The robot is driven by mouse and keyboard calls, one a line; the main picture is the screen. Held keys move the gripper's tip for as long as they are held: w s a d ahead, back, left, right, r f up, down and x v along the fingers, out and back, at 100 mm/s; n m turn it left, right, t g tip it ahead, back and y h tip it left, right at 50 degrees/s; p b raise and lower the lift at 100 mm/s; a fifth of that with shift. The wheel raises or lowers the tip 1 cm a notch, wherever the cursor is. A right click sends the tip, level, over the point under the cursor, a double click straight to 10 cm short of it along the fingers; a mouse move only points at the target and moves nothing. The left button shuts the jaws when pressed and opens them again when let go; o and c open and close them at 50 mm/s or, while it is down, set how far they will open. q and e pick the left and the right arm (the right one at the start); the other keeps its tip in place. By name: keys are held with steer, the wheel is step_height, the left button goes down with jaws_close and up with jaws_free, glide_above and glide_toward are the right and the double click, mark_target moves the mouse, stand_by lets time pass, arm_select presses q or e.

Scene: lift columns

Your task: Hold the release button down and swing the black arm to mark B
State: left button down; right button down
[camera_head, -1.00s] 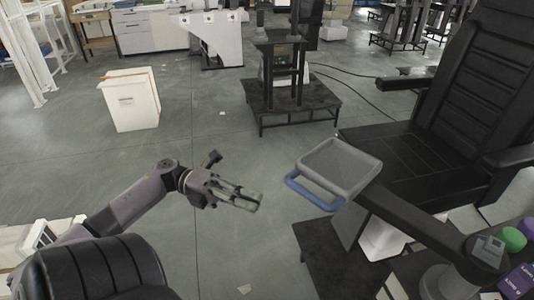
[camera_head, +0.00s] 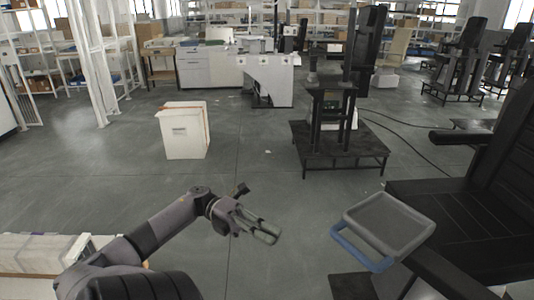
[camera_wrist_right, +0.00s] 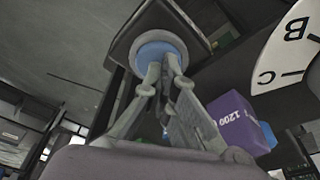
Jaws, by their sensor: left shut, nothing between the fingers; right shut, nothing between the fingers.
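In the head view a grey pad with a blue handle (camera_head: 385,225) sits at the end of the black arm (camera_head: 450,278), beside the black chair. The wrist view shows a round blue button (camera_wrist_right: 158,50) on a dark square plate. My right gripper (camera_wrist_right: 166,66) is shut and empty, its fingertips overlapping the button's lower part; I cannot tell whether they press it. A white dial (camera_wrist_right: 288,55) with letters B and C shows at the upper right; no pointer is visible on it. My left gripper (camera_head: 275,236) is shut and empty over the floor, left of the pad.
The black chair (camera_head: 470,215) fills the head view's right side. A white box (camera_head: 185,132) and a black stand (camera_head: 340,150) are farther off. The floor between them is clear.

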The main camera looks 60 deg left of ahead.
steer(key=shift+r+p, duration=1.75)
steer(key=shift+r, duration=1.75)
step_height(320, 180, up, 12)
steer(key=s, duration=0.2)
steer(key=shift+s+f, duration=0.15)
